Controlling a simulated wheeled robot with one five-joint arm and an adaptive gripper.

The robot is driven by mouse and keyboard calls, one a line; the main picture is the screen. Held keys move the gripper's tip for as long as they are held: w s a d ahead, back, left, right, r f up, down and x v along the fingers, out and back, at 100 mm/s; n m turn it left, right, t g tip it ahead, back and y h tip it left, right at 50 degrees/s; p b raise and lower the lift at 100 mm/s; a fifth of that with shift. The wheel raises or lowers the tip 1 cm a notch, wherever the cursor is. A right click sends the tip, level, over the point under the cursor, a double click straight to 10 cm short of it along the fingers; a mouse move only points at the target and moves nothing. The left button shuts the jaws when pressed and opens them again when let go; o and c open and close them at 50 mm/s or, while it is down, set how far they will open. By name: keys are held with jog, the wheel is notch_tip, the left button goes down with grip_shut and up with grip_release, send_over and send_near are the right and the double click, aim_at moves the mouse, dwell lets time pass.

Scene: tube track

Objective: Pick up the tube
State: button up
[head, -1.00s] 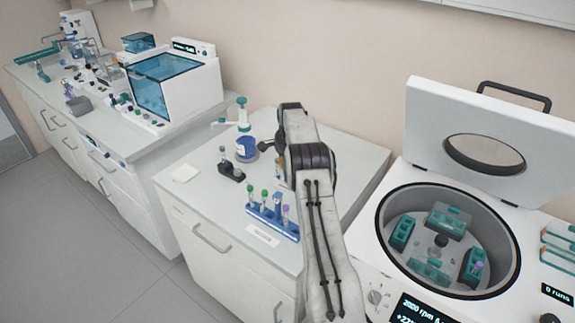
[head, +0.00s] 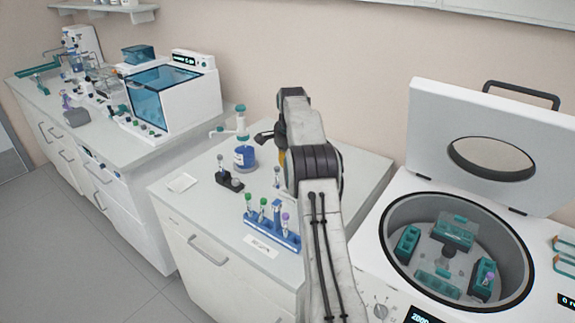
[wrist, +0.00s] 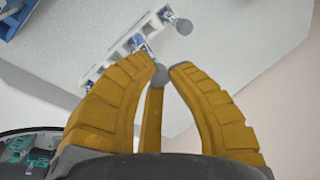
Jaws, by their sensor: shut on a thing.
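My gripper (wrist: 160,72) has its yellow fingers closed around a tube with a grey, round end (wrist: 160,76) that shows between the fingertips in the wrist view. In the head view my arm hides most of the gripper. A slim pale tube (head: 276,178) shows beside the arm, just above the blue rack (head: 262,229), and appears to be the held one. The rack holds green-capped tubes (head: 262,203) and a purple-capped tube (head: 285,217). The lower end of the held tube is hard to make out.
A small black holder (head: 230,182) and a blue-labelled bottle (head: 244,157) stand behind the rack. The open centrifuge (head: 395,190) is at the right, its lid (head: 425,130) raised. A white box with a blue window (head: 205,98) stands on the left bench.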

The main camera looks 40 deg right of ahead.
jog(key=s+a+b, duration=0.7)
jog(key=s, duration=0.5)
jog(key=s+a+b, duration=0.7)
jog(key=s+b, duration=0.1)
jog(key=s, duration=0.5)
jog(key=shift+s, duration=0.3)
jog(key=shift+a, duration=0.1)
jog(key=shift+r+p, duration=1.7)
jog(key=shift+r, duration=0.3)
